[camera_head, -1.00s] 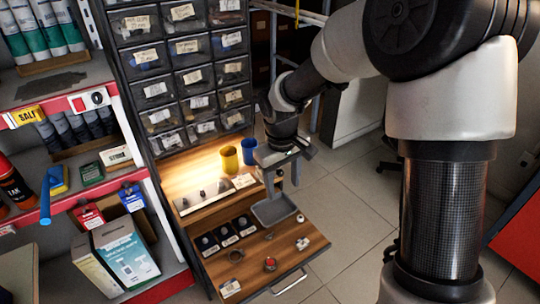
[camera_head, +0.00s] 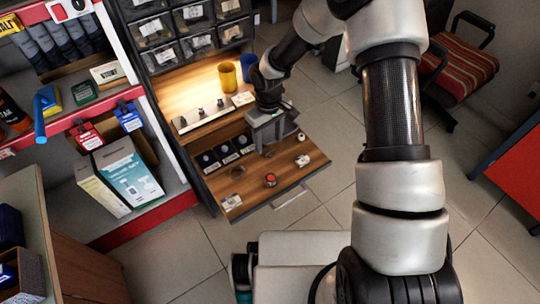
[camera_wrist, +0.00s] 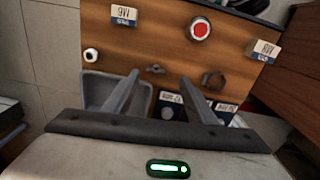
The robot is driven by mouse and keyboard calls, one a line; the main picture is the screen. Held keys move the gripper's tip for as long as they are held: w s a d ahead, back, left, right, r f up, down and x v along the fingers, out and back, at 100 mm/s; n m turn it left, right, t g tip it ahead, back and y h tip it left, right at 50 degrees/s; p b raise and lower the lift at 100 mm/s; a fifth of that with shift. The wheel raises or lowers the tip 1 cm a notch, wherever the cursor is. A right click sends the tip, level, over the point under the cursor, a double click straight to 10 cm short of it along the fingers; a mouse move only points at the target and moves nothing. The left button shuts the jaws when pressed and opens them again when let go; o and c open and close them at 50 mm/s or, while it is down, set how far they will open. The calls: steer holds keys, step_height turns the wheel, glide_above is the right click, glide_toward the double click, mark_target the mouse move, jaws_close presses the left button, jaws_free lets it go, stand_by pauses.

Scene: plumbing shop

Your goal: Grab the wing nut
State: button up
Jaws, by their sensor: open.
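The wing nut (camera_wrist: 155,69) is a small dark metal piece lying on the wooden drawer board (camera_wrist: 165,45). In the wrist view it lies just beyond my fingertips, roughly in line with the gap between them. My gripper (camera_wrist: 160,77) is open, with nothing seen between its fingers. In the head view my gripper (camera_head: 266,146) points down over the pulled-out drawer. The wing nut is too small there to make out surely beside the fingers. I cannot tell the exact height of the fingertips above the board.
A red round-topped piece (camera_wrist: 200,30), a dark ring (camera_wrist: 213,79) and a pale round fitting (camera_wrist: 91,55) lie around the wing nut. A grey tray (camera_wrist: 103,84) is beside the left finger. Small labelled boxes (camera_wrist: 172,100) lie behind. Yellow (camera_head: 228,76) and blue cups stand further back.

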mark_target(270, 153)
steer(key=f, duration=0.2)
steer(key=f+b, duration=0.1)
steer(key=f, duration=0.2)
steer(key=shift+w+d+f+b, duration=0.2)
steer(key=shift+w+f+b, duration=0.1)
steer(key=shift+w+b, duration=0.1)
steer(key=c, duration=1.1)
